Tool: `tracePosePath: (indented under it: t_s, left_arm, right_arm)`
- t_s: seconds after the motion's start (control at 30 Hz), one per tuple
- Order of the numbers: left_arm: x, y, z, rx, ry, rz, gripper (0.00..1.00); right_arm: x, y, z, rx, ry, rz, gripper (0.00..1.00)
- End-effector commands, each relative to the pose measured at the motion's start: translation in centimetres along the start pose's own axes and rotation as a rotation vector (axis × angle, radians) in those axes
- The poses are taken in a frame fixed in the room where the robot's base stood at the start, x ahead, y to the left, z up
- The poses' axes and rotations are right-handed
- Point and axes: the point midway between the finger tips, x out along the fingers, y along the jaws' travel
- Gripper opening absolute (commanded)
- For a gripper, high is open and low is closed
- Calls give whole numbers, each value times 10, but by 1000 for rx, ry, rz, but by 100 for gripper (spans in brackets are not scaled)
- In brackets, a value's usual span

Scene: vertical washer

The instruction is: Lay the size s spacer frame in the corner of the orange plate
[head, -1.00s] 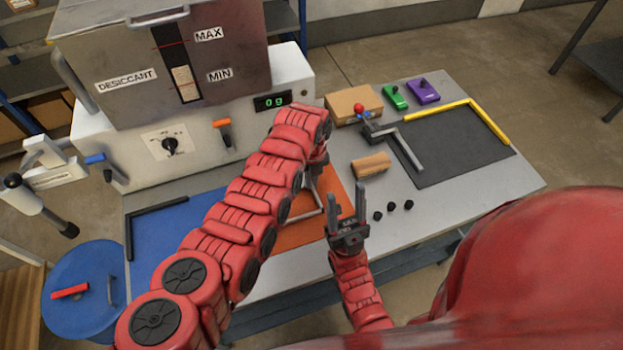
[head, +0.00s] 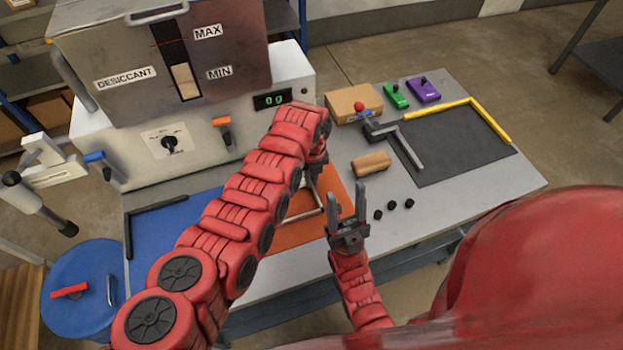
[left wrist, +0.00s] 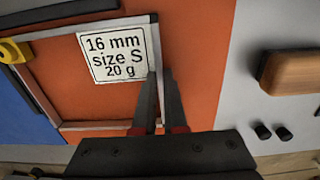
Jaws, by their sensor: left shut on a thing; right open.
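The spacer frame is a thin pale rectangle with a white label (left wrist: 118,52) reading "16 mm size S 20 g". It is over the orange plate (left wrist: 195,75), flat or nearly so; I cannot tell whether it touches. In the left wrist view my left gripper (left wrist: 160,78) is shut on the frame's side beside the label. In the head view my left arm hides much of the plate (head: 338,195) and frame (head: 302,216). My right gripper (head: 347,192) is open and empty at the plate's right front.
A yellow piece (left wrist: 13,51) sits by the frame's upper left in the left wrist view. A blue plate (head: 165,235) lies left. A wooden block (head: 371,165) and small black knobs (head: 392,206) lie right. A black mat (head: 460,150) with a yellow angle is farther right.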

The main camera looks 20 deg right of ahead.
Motion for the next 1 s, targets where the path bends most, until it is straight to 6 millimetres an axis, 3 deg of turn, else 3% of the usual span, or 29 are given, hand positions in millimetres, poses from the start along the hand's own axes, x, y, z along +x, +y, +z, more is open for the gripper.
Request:
tracePosePath:
  t_s: [1.0]
  left_arm:
    - [0,10,10,-2,-2,1,0]
  right_arm:
    - [-5,0,1,0,0,0,50]
